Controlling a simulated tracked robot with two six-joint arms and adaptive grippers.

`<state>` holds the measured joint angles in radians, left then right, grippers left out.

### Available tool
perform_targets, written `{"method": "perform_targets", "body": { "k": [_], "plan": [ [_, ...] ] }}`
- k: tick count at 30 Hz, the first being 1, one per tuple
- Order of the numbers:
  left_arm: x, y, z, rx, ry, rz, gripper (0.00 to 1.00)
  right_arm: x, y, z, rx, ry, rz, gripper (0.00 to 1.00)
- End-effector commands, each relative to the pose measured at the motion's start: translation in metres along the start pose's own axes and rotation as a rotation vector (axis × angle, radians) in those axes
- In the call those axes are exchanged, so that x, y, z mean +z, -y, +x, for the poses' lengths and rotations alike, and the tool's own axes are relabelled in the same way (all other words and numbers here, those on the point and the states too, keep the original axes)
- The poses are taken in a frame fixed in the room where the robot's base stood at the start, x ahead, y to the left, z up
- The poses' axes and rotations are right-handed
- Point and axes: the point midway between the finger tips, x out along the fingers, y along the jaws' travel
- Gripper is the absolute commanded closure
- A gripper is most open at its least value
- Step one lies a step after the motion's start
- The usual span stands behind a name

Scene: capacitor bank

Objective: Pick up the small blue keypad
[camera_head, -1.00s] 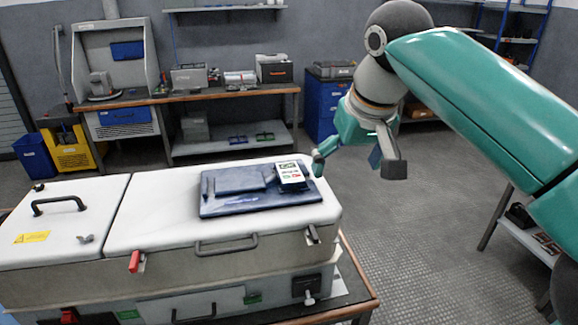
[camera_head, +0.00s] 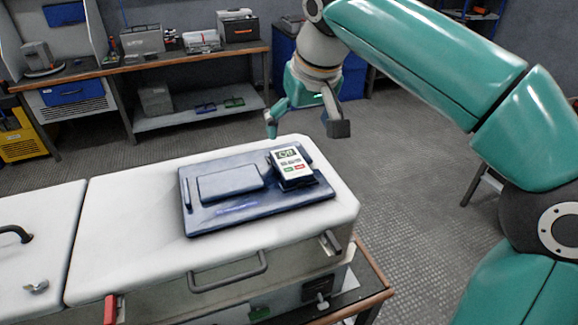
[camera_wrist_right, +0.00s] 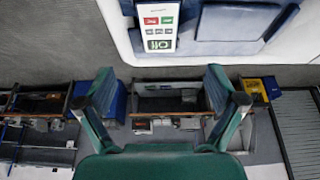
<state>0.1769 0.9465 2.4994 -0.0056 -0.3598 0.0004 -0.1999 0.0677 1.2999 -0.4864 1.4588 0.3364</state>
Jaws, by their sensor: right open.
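The small blue keypad (camera_head: 291,167) has a white face with a small display and green and red keys. It sits on the right part of a dark blue tray-like panel (camera_head: 228,215) on top of a white cabinet (camera_head: 130,235). In the right wrist view the keypad (camera_wrist_right: 159,28) shows upside down at the top, beyond my fingers. My right gripper (camera_head: 305,124) is open and empty, above and behind the keypad, apart from it. Its two spread fingers also show in the right wrist view (camera_wrist_right: 160,85). My left gripper is not in view.
The cabinet has a grey front handle (camera_head: 228,272) and a red latch (camera_head: 110,309). A workbench (camera_head: 190,58) with boxes stands along the back wall. A blue drawer unit (camera_head: 290,60) is behind my right gripper. The floor (camera_head: 410,150) right of the cabinet is clear.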

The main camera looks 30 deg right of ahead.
Motion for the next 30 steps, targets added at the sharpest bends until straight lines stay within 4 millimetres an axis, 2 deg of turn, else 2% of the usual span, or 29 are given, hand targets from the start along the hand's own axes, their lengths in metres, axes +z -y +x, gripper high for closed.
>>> {"method": "perform_targets", "body": {
  "k": [1,7,17,25,30],
  "plan": [
    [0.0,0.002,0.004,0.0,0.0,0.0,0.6,0.002,-0.002,0.015,0.003,0.005,0.003,0.06],
    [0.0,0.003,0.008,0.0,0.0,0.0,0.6,0.002,-0.003,0.051,0.004,0.004,0.007,0.06],
    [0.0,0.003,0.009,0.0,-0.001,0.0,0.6,0.002,-0.004,0.075,0.004,0.003,0.007,0.06],
    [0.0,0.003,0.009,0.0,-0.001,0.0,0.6,0.003,-0.003,0.111,0.004,0.004,0.009,0.06],
    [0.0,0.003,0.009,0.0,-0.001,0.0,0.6,0.002,-0.003,0.118,0.003,0.001,0.009,0.06]
  ]
}}
